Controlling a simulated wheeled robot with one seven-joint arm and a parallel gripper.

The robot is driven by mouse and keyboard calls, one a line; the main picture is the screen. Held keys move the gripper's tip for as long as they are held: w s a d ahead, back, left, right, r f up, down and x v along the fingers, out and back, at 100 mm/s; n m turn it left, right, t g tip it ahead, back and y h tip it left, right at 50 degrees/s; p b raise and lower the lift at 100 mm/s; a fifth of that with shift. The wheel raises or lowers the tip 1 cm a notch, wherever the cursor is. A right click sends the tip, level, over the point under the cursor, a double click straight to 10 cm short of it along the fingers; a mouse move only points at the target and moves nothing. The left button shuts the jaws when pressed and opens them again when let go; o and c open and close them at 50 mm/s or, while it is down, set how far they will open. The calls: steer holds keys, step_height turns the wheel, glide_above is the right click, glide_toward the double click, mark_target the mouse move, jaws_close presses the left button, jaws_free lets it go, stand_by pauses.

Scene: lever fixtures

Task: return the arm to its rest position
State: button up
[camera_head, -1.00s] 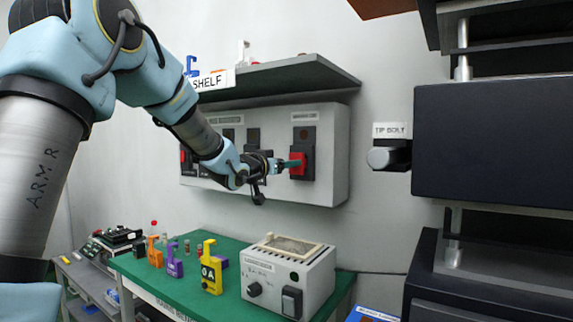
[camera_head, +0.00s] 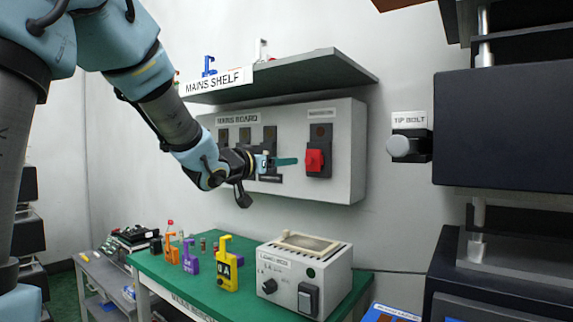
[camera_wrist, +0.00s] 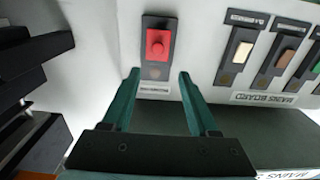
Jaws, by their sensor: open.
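My arm reaches in from the left in the head view. My gripper (camera_head: 287,162) is in front of the mains board (camera_head: 343,180), just left of the red lever switch (camera_head: 315,160) and apart from it. In the wrist view my gripper (camera_wrist: 158,88) shows two green fingers spread apart with nothing between them. The red switch (camera_wrist: 158,44) is seen beyond the fingertips, on its dark plate. My gripper hides part of the row of dark switches on the board's left.
The mains shelf (camera_head: 330,72) juts out above the board. Below, a green bench (camera_head: 205,296) holds a white load box (camera_head: 300,285), a yellow tag (camera_head: 228,268) and several small items.

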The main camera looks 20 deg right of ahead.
stand_by(0.4)
steer(key=w+a+f+n+y, duration=0.3)
steer(key=a+f+n+y, duration=0.4)
steer(key=a+f+y, duration=0.95)
steer(key=s+a+f+n+g, duration=0.2)
steer(key=s+a+f+g, duration=0.1)
steer(key=s+a+f, duration=0.4)
steer(key=s+a+f+n+g, duration=0.2)
steer(key=s+a+f+g, duration=0.2)
steer(key=s+a+f, duration=0.3)
steer(key=s+a+h, duration=0.1)
steer(key=s+a, duration=0.2)
steer(key=a, duration=0.3)
steer(key=shift+s+a+f, duration=0.3)
steer(key=shift+s, duration=0.1)
